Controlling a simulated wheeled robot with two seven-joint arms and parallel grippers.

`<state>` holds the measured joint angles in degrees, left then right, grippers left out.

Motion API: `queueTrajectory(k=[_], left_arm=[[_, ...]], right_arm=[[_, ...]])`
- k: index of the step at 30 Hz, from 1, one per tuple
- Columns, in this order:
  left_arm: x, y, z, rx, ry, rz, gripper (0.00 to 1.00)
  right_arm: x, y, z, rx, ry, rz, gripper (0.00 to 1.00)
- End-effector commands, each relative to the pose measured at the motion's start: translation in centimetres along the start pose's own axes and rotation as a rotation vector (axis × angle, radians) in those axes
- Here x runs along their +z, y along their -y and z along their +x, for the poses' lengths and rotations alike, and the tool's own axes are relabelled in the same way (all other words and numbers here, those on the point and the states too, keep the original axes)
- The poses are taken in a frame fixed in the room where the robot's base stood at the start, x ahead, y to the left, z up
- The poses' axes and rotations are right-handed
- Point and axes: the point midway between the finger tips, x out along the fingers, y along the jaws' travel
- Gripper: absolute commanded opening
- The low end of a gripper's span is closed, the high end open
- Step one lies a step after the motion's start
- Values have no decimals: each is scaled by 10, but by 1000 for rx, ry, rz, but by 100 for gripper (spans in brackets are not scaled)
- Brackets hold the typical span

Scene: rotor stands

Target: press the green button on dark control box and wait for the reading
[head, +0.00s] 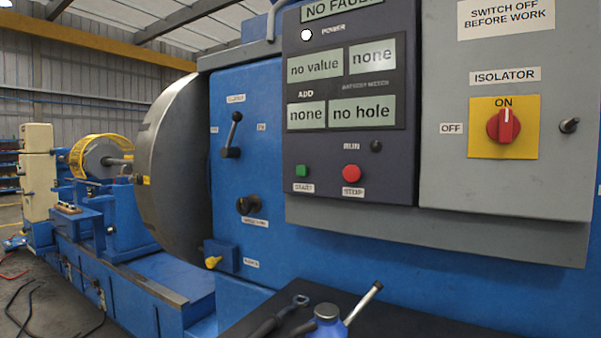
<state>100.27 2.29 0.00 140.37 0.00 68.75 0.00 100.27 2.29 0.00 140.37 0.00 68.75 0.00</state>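The dark control box (345,165) is mounted on the front of the blue machine, in the middle of the head view. Its green button (302,171) is at the lower left, above a "START" label. A red button (352,172) labelled "STOP" is to its right. The top plate reads "NO FAUL", cut off by the frame. The power lamp (306,35) is white; the lamp by "RUN" (376,146) is dark. Neither gripper is in view.
A grey isolator cabinet (450,160) with a red switch (503,126) at "ON" adjoins on the right. A black lever (232,135) juts out left. Space before the buttons looks clear.

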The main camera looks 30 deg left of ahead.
Motion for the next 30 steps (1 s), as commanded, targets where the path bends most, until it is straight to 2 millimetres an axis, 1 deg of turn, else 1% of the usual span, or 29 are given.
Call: queueTrajectory(k=[1, 2, 30], left_arm=[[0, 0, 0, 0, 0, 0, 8], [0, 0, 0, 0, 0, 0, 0], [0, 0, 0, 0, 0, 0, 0]], right_arm=[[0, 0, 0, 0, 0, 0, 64], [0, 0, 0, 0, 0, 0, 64], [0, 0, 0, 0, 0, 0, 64]])
